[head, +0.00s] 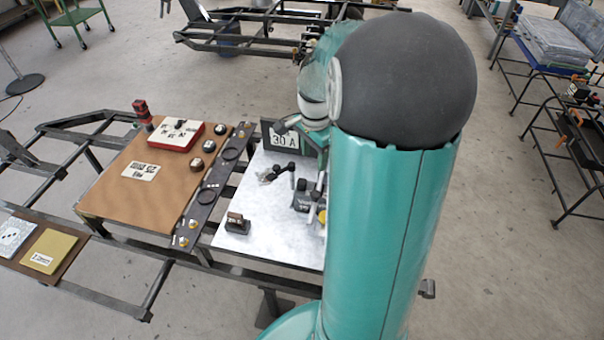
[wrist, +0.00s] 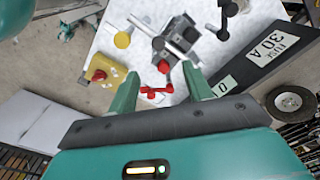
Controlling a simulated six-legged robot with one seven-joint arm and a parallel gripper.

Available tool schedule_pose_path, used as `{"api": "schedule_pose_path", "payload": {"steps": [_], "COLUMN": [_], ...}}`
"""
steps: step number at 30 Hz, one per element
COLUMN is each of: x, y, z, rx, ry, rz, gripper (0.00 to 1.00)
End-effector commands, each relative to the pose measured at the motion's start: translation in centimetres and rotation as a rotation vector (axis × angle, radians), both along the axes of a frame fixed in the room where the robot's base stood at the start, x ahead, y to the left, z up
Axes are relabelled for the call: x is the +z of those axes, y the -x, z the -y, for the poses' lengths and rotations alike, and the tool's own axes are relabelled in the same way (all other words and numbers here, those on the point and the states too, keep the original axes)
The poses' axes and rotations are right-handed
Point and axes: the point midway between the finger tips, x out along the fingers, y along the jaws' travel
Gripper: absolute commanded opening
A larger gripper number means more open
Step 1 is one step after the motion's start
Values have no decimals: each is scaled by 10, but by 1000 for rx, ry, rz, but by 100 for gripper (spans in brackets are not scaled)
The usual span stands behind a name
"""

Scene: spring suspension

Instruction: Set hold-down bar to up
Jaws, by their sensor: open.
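My gripper (wrist: 160,74) is open over the white panel (wrist: 116,14). Its two green fingers stand apart, with a red-ended handle (wrist: 164,68) showing between and just beyond the tips; I cannot tell whether they touch it. Beyond it is a grey and black mechanism (wrist: 178,34) with light metal bars. I take this for the hold-down bar's assembly, but cannot tell the bar's exact position. In the head view, my arm covers the right part of the white panel (head: 265,205) and hides my gripper. Dark levers (head: 290,170) show beside the arm.
A yellow box with a red knob (wrist: 102,70) lies left of the mechanism. A black lever (wrist: 222,20) and a "30 A" sign (wrist: 268,48) stand to the right. In the head view, a brown board (head: 150,190) with a red-edged box (head: 176,134) lies left of the panel.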

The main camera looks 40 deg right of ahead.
Motion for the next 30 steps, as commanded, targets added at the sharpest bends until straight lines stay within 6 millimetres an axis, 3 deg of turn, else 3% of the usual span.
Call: {"api": "schedule_pose_path", "payload": {"steps": [3, 8, 24, 30], "x": [-12, -24, -124, -147], "y": [2, 3, 5, 4], "z": [11, 11, 12, 14], "rx": [-73, -86, -82, -82], "ry": [-18, -20, -22, -19], "rz": [-13, -16, -17, -15], "gripper": [50, 50, 50, 50]}}
